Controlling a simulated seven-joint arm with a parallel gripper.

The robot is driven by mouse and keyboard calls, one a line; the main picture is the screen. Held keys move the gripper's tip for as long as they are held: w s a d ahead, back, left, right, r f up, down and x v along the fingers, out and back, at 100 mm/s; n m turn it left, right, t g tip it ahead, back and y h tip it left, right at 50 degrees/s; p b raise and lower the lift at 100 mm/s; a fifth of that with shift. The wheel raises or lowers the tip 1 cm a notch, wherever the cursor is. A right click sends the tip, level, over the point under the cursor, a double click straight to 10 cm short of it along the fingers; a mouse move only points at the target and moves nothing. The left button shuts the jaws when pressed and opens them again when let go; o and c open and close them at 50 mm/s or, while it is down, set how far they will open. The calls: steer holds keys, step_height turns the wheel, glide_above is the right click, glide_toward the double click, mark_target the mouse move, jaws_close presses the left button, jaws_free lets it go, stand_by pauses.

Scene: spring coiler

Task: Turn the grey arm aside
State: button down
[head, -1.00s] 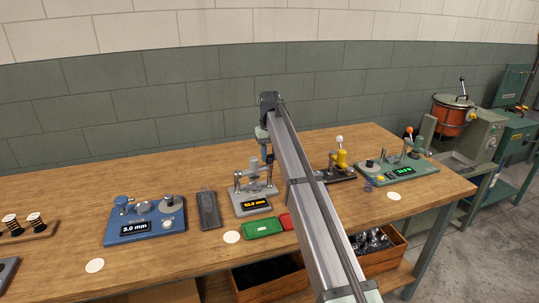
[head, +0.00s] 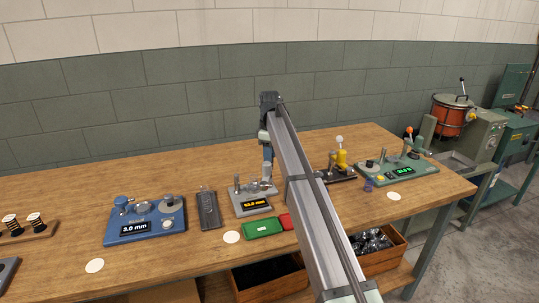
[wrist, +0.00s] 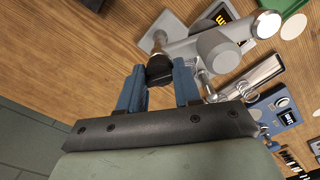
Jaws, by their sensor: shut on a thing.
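The grey device (head: 241,208) with an orange-lit display stands on the wooden bench, partly behind my arm in the head view. Its grey arm (wrist: 185,48) shows in the wrist view as a bar carrying a thick grey cylinder (wrist: 218,50). A black knob (wrist: 160,72) sits at the end of this bar. My gripper (wrist: 160,80) has its two blue fingers on either side of the knob and is shut on it. In the head view my gripper (head: 267,168) is small, over the right side of the grey device; the knob cannot be made out there.
A blue device (head: 145,222) and a dark slab (head: 208,210) stand to the left.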

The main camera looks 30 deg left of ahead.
steer(key=n, duration=0.5)
steer(key=shift+n, duration=0.3)
stand_by(0.4)
steer(key=c, duration=0.8)
jaws_free()
step_height(320, 180, up, 14)
steer(key=shift+f, duration=0.1)
stand_by(0.4)
